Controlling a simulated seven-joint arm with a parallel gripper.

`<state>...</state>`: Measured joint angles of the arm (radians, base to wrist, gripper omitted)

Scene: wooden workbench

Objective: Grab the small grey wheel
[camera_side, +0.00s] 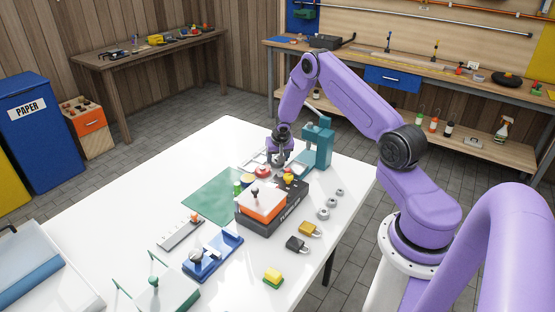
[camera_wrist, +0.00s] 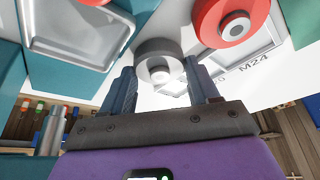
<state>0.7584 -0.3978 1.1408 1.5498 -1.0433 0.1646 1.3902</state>
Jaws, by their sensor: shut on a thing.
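The small grey wheel (camera_wrist: 158,48) shows in the wrist view as a grey disc with a pale hub. It sits between the two fingertips of my gripper (camera_wrist: 162,76), which is shut on it. In the side view my gripper (camera_side: 278,160) points down near the far end of the white table, just left of a teal press. The grey wheel is too small and covered to make out clearly there.
The teal press (camera_side: 318,145) stands right of my gripper. An orange-topped black box (camera_side: 262,205), padlocks (camera_side: 310,229) and several grey nuts (camera_side: 323,214) are nearer.

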